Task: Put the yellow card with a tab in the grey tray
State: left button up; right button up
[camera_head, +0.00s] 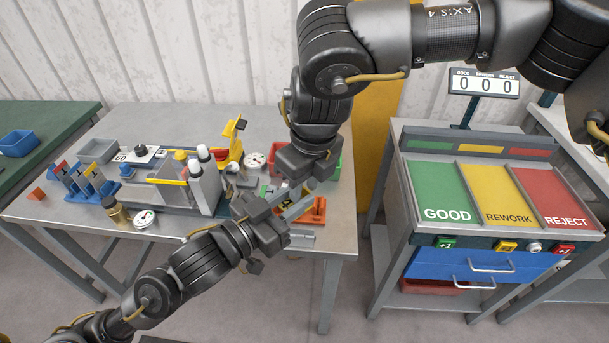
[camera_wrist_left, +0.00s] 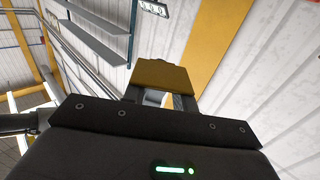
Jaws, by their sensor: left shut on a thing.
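The yellow card (camera_wrist_left: 162,76) is between the fingers of my left gripper in the left wrist view, with a small bump like a tab on its far edge. My left gripper (camera_head: 287,212) is shut on it, above the front right part of the metal table. In the head view I cannot clearly make out the card among the fingers. My right gripper (camera_head: 308,183) points down just behind the left one; its fingers are too small and overlapped to judge. A grey tray (camera_head: 97,151) stands at the back left of the table.
A grey fixture (camera_head: 172,188) with white-topped posts fills the table's middle. A blue rack (camera_head: 88,186), a brass weight (camera_head: 116,211), round gauges and an orange tray (camera_head: 318,212) lie around it. A cart (camera_head: 437,190) with green, yellow and red panels stands at right.

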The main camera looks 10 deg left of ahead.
grip_shut()
pick_arm(q)
jog(key=o, duration=1.1)
